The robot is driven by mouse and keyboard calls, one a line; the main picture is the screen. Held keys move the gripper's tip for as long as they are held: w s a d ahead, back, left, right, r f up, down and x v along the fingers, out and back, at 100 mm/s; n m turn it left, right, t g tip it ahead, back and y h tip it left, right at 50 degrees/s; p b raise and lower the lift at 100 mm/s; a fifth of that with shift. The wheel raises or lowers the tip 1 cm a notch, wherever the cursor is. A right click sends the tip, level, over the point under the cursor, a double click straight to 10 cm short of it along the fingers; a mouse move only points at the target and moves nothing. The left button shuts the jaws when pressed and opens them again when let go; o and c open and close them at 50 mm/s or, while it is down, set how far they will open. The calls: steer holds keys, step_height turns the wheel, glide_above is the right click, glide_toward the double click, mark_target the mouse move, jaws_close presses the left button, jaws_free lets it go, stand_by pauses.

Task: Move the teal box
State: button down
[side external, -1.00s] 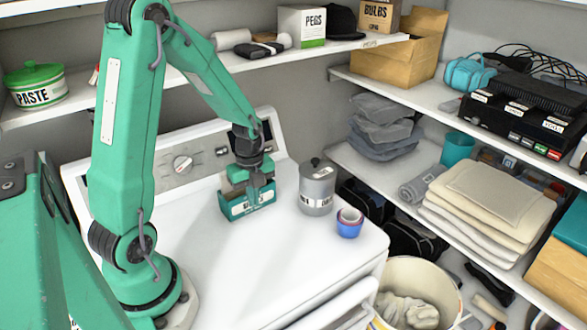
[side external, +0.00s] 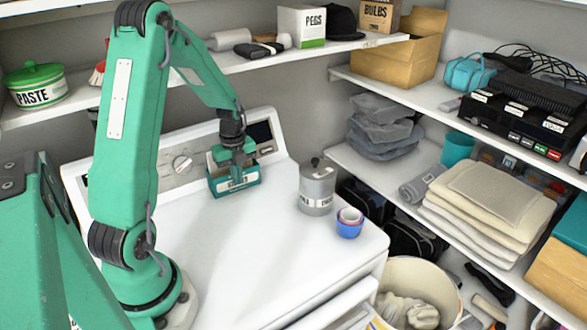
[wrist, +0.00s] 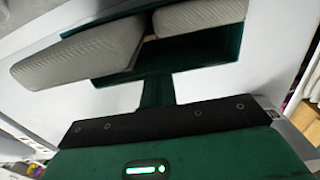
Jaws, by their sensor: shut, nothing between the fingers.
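The teal box (side external: 213,188) is a small open-topped box with a white label on its front. It stands upright on the white appliance top (side external: 262,245), near the raised control panel at the back. My gripper (side external: 238,174) points down at the box, and its fingers overlap the front wall and part of the label. The fingers are shut with nothing between them. I cannot tell whether they touch the box. The wrist view shows grey ribbed pads and dark green parts close up against white; the box is not clearly made out there.
The front of the appliance top is clear. A shelf (side external: 270,52) hangs above.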

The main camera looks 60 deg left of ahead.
steer(key=shift+d, duration=0.85)
steer(key=shift+s+d, duration=0.15)
steer(key=shift+d, duration=1.05)
step_height(320, 180, up, 10)
steer(key=shift+r, duration=0.1)
steer(key=s+d+r+n+t, duration=0.2)
steer(key=s+d+r+n, duration=0.1)
steer(key=d+n, duration=0.3)
steer(key=s+d+r+n+t, duration=0.1)
steer(key=s+d+r+n, duration=0.2)
steer(key=d+n, duration=0.3)
steer(key=s+d+r+n+t, duration=0.2)
steer(key=d+r+n, duration=0.3)
steer(key=d, duration=0.3)
steer(key=shift+s+d+n+t, duration=0.3)
steer(key=shift+s+n, duration=0.25)
steer(key=shift+n, duration=0.25)
